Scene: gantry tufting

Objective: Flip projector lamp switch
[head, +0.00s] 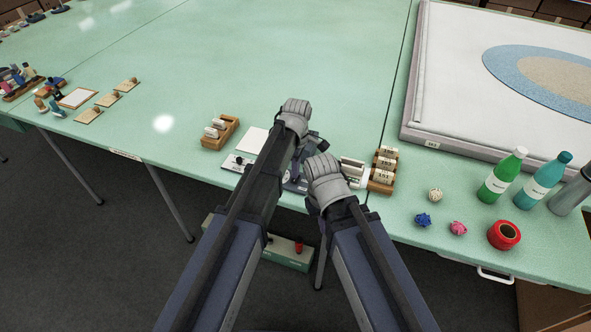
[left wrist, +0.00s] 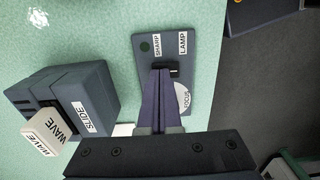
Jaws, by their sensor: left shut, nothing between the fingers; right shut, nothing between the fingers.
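In the left wrist view a dark control panel (left wrist: 140,80) carries labels SHARP, LAMP (left wrist: 183,43) and FOCUS, plus a green dot. The FOCUS dial (left wrist: 182,97) is partly covered. A small black piece (left wrist: 174,71), seemingly the lamp switch, shows right at my left fingertips; I cannot tell its position or whether they touch. My left gripper (left wrist: 161,76) is shut and empty over the panel. In the head view my left gripper (head: 297,106) is farther from me and my right gripper (head: 322,166), shut and empty, is nearer. My arms hide much of the projector area.
A dark block labelled SLIDE (left wrist: 90,105) holds a white WAVE slide (left wrist: 55,133) beside the panel. Wooden slide racks (head: 222,132) (head: 383,171) flank my grippers. Bottles (head: 502,176) and a red tape roll (head: 504,236) stand at right. The green table (head: 200,60) is clear behind.

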